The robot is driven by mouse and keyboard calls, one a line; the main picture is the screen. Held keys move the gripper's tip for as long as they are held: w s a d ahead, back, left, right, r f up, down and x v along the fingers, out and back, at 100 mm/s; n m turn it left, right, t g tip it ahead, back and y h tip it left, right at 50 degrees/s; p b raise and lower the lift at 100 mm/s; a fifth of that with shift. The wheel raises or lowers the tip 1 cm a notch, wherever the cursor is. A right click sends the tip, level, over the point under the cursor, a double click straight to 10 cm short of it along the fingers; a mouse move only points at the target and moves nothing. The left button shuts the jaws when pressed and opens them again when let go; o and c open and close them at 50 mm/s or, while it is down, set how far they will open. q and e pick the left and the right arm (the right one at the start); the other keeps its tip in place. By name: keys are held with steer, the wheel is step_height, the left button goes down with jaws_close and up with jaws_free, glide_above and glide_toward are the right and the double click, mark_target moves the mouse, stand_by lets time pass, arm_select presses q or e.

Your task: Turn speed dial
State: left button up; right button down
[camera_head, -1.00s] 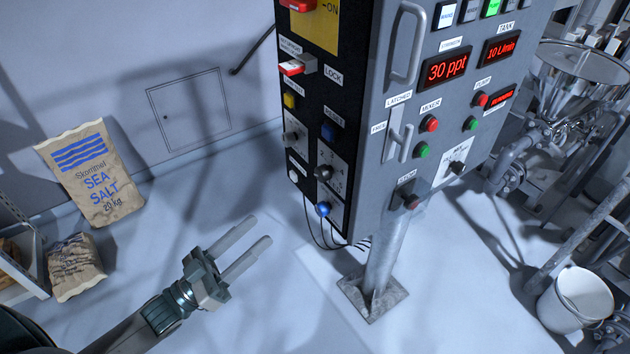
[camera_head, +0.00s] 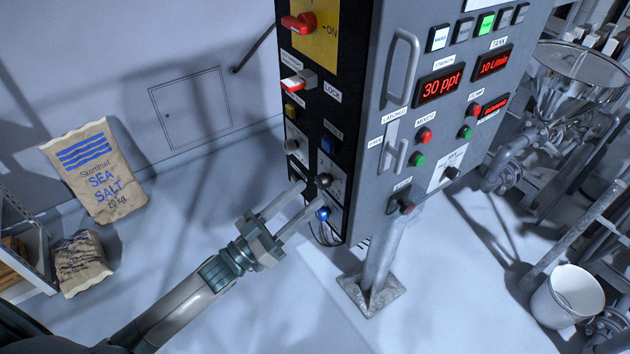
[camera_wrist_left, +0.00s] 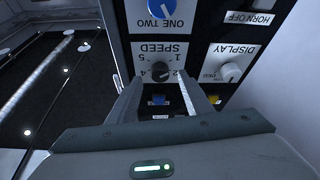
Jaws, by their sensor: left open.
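The speed dial is a small black knob on a white plate marked SPEED with numbers. In the head view the dial (camera_head: 324,180) is on the black side panel of the grey control cabinet. In the left wrist view, where lettering is upside down, the dial (camera_wrist_left: 160,70) shows just beyond and between my fingertips. My left gripper (camera_head: 313,194) is open and empty, its fingers pointing at the panel close to the dial. The left wrist view shows both fingers (camera_wrist_left: 160,82) spread apart. I cannot tell whether either touches the panel. My right gripper is not in view.
A blue ONE TWO knob (camera_head: 323,213) is just below the dial. A blue button (camera_head: 328,145), a grey DISPLAY knob (camera_head: 291,146) and a yellow button (camera_head: 290,111) are nearby. A cabinet post (camera_head: 382,262) stands on the floor. Sea salt bags (camera_head: 97,180) are at left.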

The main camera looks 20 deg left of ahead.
mark_target(319, 186)
arm_select(q)
steer(key=shift+p+x, duration=0.55)
steer(key=shift+x, duration=1.55)
steer(key=c, duration=1.1)
